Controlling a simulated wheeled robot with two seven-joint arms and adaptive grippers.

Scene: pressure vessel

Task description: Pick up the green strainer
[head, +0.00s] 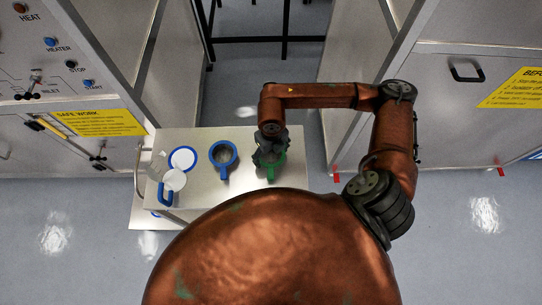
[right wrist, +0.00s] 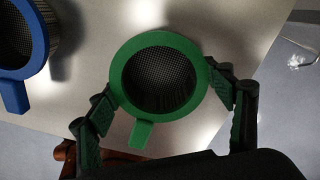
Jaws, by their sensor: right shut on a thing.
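The green strainer (right wrist: 159,79) is a round mesh basket with a flat green rim and a short tab handle (right wrist: 141,134). In the right wrist view it sits between the two fingers of my right gripper (right wrist: 168,97), which is shut on its sides. In the head view the gripper (head: 269,153) comes down over the green strainer (head: 272,172) at the right part of the steel cart (head: 212,195) and hides much of it. I cannot tell whether the strainer touches the cart top. My left gripper is not in view.
A blue strainer (head: 223,158) stands left of the green one; it also shows in the right wrist view (right wrist: 15,50). White round pieces with blue edging (head: 183,159) lie further left. Steel cabinets with yellow signs (head: 95,122) stand on both sides. Floor is free around the cart.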

